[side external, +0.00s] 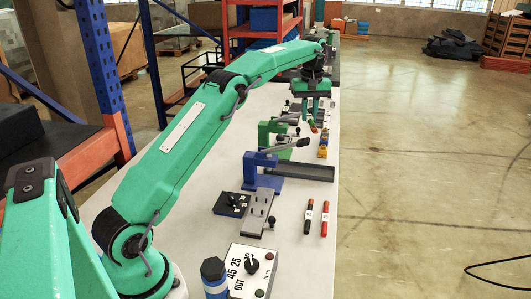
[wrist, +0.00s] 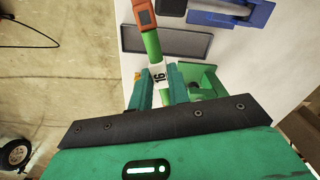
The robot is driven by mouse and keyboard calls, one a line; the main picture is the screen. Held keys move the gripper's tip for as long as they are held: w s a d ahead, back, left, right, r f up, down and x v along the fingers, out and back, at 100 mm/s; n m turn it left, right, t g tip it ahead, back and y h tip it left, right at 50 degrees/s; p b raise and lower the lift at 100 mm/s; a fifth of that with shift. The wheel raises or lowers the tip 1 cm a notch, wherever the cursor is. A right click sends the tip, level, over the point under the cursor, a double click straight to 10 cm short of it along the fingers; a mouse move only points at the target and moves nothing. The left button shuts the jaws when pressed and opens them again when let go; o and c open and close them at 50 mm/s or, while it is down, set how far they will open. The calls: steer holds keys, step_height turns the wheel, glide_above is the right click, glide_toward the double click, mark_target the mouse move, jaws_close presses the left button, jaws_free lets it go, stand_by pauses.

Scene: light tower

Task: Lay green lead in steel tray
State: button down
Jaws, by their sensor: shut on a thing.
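A green lead (wrist: 152,44) with an orange-red end and a white label reading 16 is held between the fingers of my gripper (wrist: 160,88). In the side external view my gripper (side external: 313,106) is at the far end of the table, and the lead's small end (side external: 313,127) shows below it. The steel tray (wrist: 190,46) is a shallow dark grey rectangle with a raised rim. In the wrist view it lies beyond the fingertips, partly behind the lead. In the side external view the tray (side external: 304,172) lies nearer the camera than my gripper, and looks empty.
A blue clamp (side external: 262,160) stands left of the tray, and a green clamp (side external: 268,131) stands farther back. A red lead (side external: 325,219) and a dark lead (side external: 309,217) lie nearer the camera. A dial box (side external: 250,270) is in front. The table's right edge is close to the tray.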

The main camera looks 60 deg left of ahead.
mark_target(299, 171)
steer(key=a+f+n, duration=0.3)
steer(key=f+n, duration=0.7)
steer(key=n, duration=0.4)
steer(key=shift+w+a+f, duration=0.15)
steer(key=shift+f, duration=0.15)
steer(key=shift+f, duration=5.05)
steer(key=shift+f, duration=0.1)
steer(key=c, duration=1.3)
jaws_free()
steer(key=shift+c, duration=0.2)
step_height(299, 171, up, 12)
